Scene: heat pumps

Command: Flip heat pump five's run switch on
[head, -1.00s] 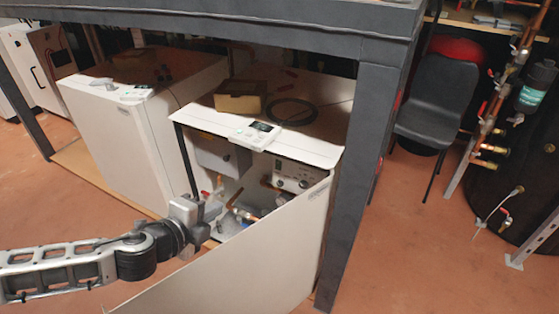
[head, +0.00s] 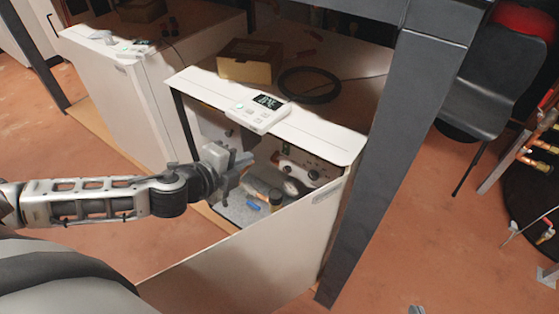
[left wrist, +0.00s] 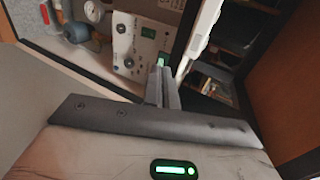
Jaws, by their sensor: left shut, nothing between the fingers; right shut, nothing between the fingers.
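The opened heat pump has a white top cover (head: 270,115) and a lowered front panel (head: 260,240). Inside is a pale control panel (head: 308,168) with dark knobs, which also shows in the left wrist view (left wrist: 140,45). A small green switch-like part (left wrist: 161,62) sits at its lower right edge, just beyond my fingertips; its position cannot be read. No pump number is legible. My left gripper (head: 240,166) is shut and empty at the cabinet's open front; its fingers (left wrist: 161,82) point at the panel. Only a grey tip of my right gripper (head: 416,309) shows, at the bottom edge.
A display unit (head: 260,110), a cardboard box (head: 250,62) and a black cable coil (head: 309,85) lie on top. A dark frame post (head: 385,150) stands right of the cabinet. Another white unit (head: 140,100) stands left. Pipes and a gauge (left wrist: 94,11) are inside.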

